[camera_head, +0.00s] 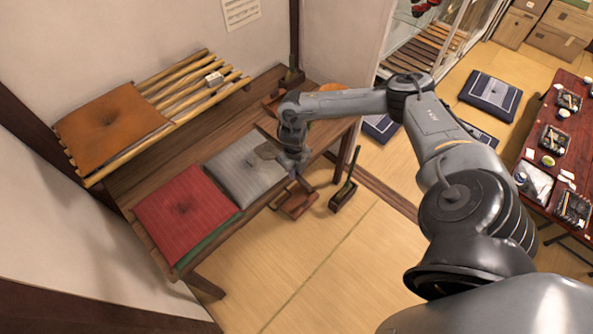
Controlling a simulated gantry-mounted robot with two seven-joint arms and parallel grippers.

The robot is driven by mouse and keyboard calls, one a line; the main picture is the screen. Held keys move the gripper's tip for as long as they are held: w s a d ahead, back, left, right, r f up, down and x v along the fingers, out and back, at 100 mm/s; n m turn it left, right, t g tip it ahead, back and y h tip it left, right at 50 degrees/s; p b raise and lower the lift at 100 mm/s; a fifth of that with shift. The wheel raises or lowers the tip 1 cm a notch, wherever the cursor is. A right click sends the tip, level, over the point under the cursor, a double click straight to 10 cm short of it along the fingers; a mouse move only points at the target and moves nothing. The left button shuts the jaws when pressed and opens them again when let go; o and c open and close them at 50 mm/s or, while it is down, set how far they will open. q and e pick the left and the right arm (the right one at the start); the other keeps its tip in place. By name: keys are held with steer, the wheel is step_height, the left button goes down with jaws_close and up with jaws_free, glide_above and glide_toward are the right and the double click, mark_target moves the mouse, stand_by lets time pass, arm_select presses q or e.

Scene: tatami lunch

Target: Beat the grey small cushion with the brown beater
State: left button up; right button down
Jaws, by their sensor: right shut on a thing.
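The grey small cushion (240,175) lies on the wooden bench, with a red cushion (184,211) to its left. My right gripper (291,165) is at the grey cushion's right edge, pointing down. It is shut on the brown beater, whose flat grey-brown head (267,151) reaches left over the cushion's right part. I cannot tell whether the head touches the cushion. The beater's handle is mostly hidden by the gripper. My left gripper is not in view.
A dark upright holder (343,197) stands on the floor right of my gripper. A low table (535,140) is at the far right. The tatami (350,260) in front is clear.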

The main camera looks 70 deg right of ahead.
steer(key=f, duration=0.1)
steer(key=f+b, duration=0.1)
steer(key=f, duration=0.1)
steer(key=shift+w+f, duration=0.1)
steer(key=shift+w, duration=0.2)
steer(key=shift+d+g+b, duration=0.15)
steer(key=shift+g+b, duration=0.15)
steer(key=shift+r+p, duration=0.4)
steer(key=shift+t, duration=0.6)
steer(key=r+p, duration=0.4)
steer(key=s+r+p, duration=0.1)
steer(key=r+p, duration=0.1)
steer(key=shift+s+a+p, duration=0.1)
steer(key=shift+a+p, duration=0.15)
steer(key=shift+p, duration=0.1)
steer(key=shift+s+a+r+h+p, duration=0.1)
steer(key=shift+r+h+p, duration=0.2)
steer(key=shift+r+p, duration=0.25)
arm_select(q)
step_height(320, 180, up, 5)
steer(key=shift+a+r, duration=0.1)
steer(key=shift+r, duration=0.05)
arm_select(e)
steer(key=shift+f, duration=0.1)
